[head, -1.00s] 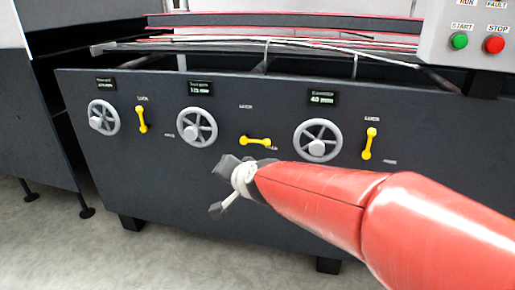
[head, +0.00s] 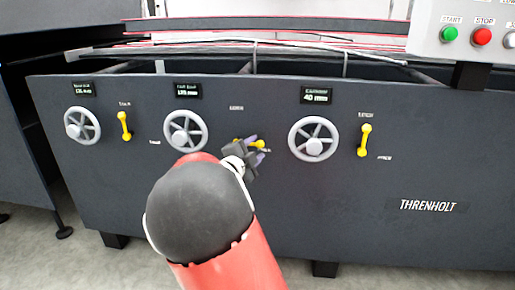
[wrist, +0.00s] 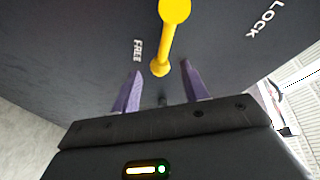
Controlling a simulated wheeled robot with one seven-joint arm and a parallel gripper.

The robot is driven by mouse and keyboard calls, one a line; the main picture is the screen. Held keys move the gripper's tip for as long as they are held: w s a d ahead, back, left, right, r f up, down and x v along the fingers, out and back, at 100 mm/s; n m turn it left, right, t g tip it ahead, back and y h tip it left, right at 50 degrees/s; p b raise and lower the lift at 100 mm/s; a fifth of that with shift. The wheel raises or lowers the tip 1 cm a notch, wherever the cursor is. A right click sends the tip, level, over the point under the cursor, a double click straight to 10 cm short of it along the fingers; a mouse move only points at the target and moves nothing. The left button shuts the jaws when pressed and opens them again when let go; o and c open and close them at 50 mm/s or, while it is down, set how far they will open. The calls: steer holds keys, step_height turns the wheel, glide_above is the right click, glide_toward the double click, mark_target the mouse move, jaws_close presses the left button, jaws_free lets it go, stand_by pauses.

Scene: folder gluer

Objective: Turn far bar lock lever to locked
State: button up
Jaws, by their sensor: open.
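The yellow middle lever (head: 259,144) lies level on the dark machine front, between the middle and right handwheels, partly hidden behind my gripper (head: 250,153). In the wrist view the lever (wrist: 167,38) runs from its round hub at the top down to its small knob end. That end lies beside the FREE label (wrist: 138,50), while the LOCK label (wrist: 264,18) is at upper right. My gripper (wrist: 161,80) is open, with one purple finger on each side of the knob end. I see no contact, and the depth between fingers and lever is hard to judge.
Grey handwheels stand left (head: 185,131) and right (head: 313,139) of the lever. Other yellow levers are at the left (head: 125,126) and right (head: 364,140), both near upright. A button panel (head: 465,35) overhangs at upper right. Small display text is partly unreadable.

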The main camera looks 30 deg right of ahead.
steer(key=shift+x, duration=1.3)
jaws_close()
